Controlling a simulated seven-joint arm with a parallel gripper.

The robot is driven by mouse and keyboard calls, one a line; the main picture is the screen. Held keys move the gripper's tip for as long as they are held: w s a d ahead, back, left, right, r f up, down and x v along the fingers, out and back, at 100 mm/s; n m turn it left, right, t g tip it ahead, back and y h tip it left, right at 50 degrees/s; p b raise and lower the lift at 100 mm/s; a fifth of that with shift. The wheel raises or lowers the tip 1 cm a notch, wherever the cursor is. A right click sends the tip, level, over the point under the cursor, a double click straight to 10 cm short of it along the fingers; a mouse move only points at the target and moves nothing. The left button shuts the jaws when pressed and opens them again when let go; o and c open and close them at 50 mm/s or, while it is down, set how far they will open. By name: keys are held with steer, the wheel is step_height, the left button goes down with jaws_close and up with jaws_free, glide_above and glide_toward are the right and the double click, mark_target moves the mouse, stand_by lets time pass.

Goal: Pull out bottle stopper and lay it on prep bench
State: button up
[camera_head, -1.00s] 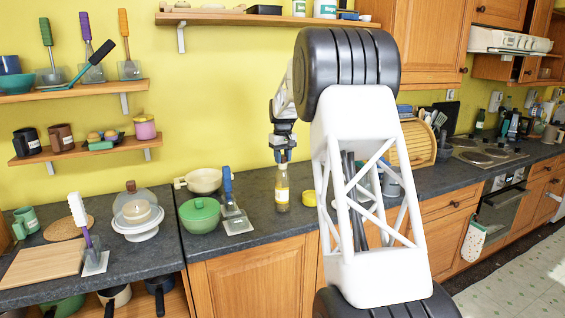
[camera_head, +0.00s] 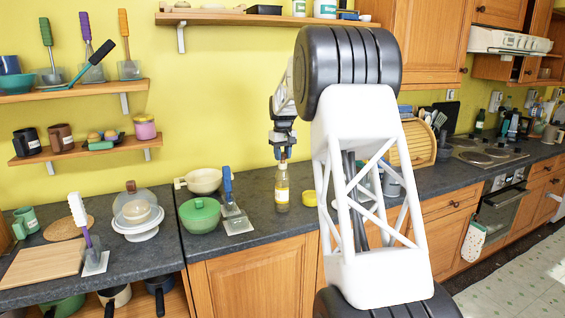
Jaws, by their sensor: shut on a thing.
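The bottle (camera_head: 282,189) is glass with yellowish contents and a pale label. It stands upright on the dark prep bench (camera_head: 262,222). My gripper (camera_head: 283,155) points down right above the bottle's neck and is shut on the bottle stopper (camera_head: 283,160), of which only a small brownish bit shows below the fingers. The rest of the stopper is hidden by the fingers. At this size I cannot tell whether the stopper is clear of the bottle's mouth.
Bare bench lies in front of the bottle.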

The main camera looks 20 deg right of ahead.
steer(key=shift+r, duration=0.85)
steer(key=shift+r, duration=0.15)
steer(key=shift+r, duration=3.05)
steer(key=shift+a+f, duration=0.1)
steer(key=shift+a, duration=0.05)
